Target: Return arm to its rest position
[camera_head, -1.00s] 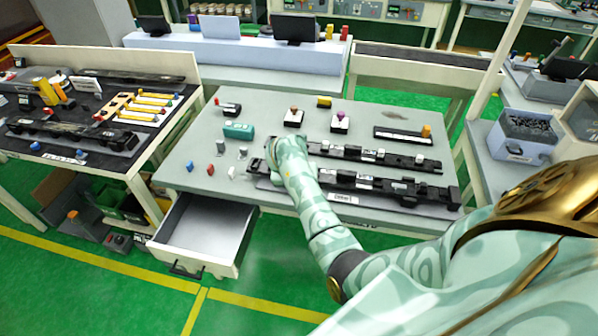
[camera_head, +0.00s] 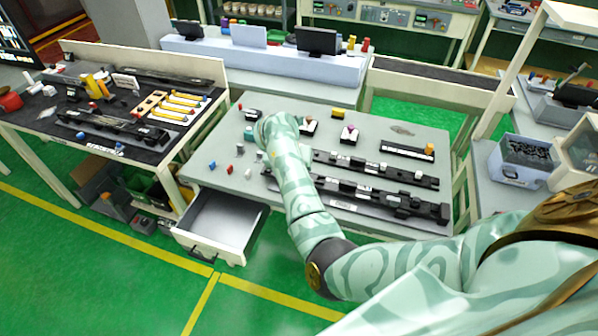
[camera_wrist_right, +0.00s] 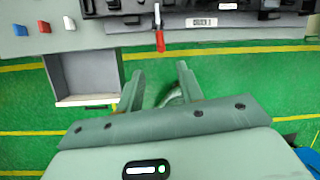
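My right arm (camera_head: 300,190) comes in from the right in the head view, bends at a dark elbow joint and extends up across the workbench (camera_head: 222,150). Its far end overlaps the teal block (camera_head: 248,133) and hides part of it. The fingers are hidden there. In the right wrist view my right gripper (camera_wrist_right: 160,87) has its two fingers apart, with nothing held between them. Green floor shows behind them, and a red-tipped item (camera_wrist_right: 160,41) lies ahead by the black fixture. My left gripper is not in view.
Two long black rail fixtures (camera_head: 375,188) lie along the bench's right half. An open, empty drawer (camera_head: 222,222) juts out from the bench front and also shows in the right wrist view (camera_wrist_right: 85,75). A grey-blue bin (camera_head: 520,160) stands at right. The floor in front is clear.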

